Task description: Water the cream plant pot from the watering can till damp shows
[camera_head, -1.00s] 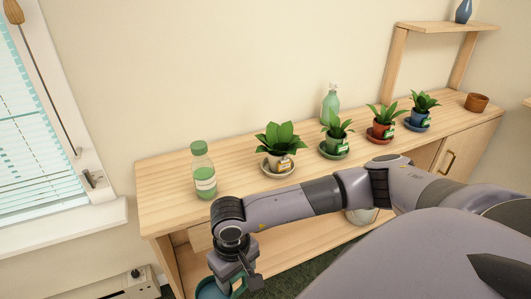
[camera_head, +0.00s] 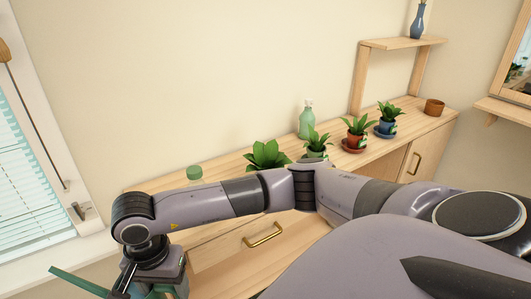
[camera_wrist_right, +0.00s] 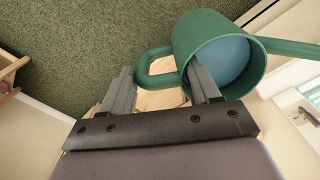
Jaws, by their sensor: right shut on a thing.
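The green watering can (camera_wrist_right: 212,45) hangs from my right gripper (camera_wrist_right: 161,72) in the right wrist view. The gripper's fingers are closed about the can's looped handle. The can's open top faces the camera, showing blue inside, and its spout reaches off to the right. In the head view the green spout (camera_head: 77,281) shows at the bottom left, beside the gripper. The leafy plant (camera_head: 267,155) of the leftmost pot stands on the cabinet top. Its cream pot is hidden behind my right arm. My left gripper is not in view.
More plants stand to the right in green, terracotta (camera_head: 354,141) and blue (camera_head: 386,127) pots, with an empty brown pot (camera_head: 434,107) beyond. A spray bottle (camera_head: 306,122) stands behind them. A green-capped bottle (camera_head: 195,174) is partly hidden by my arm. A window is at left.

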